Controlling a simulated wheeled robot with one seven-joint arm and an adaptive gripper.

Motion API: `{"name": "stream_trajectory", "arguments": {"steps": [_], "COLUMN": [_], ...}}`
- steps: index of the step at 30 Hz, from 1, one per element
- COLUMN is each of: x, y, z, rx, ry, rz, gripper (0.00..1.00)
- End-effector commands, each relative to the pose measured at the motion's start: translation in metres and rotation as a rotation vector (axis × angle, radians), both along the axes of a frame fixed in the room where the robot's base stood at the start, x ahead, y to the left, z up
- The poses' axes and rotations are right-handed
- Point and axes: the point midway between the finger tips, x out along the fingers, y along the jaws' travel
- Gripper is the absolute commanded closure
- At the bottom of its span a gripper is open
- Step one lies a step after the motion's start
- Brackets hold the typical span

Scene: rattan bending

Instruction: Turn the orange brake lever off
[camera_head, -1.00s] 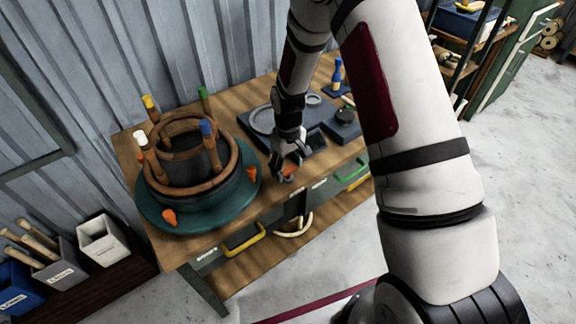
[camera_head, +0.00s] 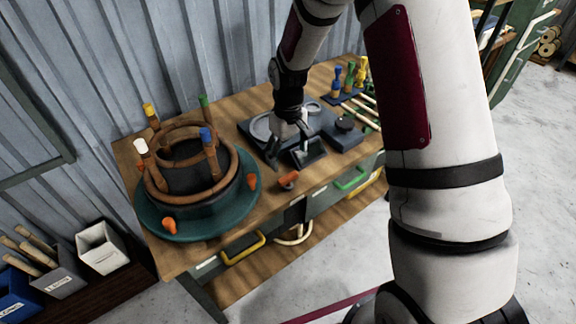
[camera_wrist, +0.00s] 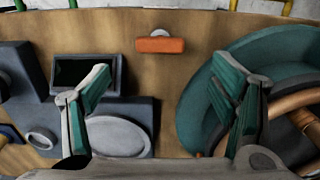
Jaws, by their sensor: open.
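The orange brake lever (camera_head: 288,180) is on the wooden bench near its front edge, right of the round green base. In the wrist view the orange lever (camera_wrist: 160,45) lies crosswise, with a small grey pivot on its far side. My gripper (camera_head: 287,152) is open and empty, behind and above the lever. In the wrist view its two green-padded fingers (camera_wrist: 162,85) are wide apart, with bare wood between them, and the lever is beyond the fingertips, apart from them.
The round green base (camera_head: 243,205) carries rattan rings, coloured-top posts and orange clamps. A dark grey fixture (camera_head: 346,140) stands right of my gripper, and bottles (camera_head: 337,85) stand behind. Drawers with yellow and green handles (camera_head: 243,250) are below the front edge.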

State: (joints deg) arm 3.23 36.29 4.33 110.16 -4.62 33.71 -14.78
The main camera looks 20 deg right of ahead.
Motion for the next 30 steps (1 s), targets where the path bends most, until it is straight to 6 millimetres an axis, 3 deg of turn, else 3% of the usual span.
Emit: {"name": "stream_trajectory", "arguments": {"steps": [3,8,25,30], "x": [0.001,0.000,0.000,-0.009], "y": [0.000,0.000,0.000,-0.001], "z": [0.019,0.032,0.034,0.069], "rx": [0.000,0.000,0.000,-0.007], "ry": [-0.003,-0.001,0.001,-0.035], "rz": [0.000,0.000,0.000,-0.019], "gripper": [0.22,0.22,0.22,0.22]}}
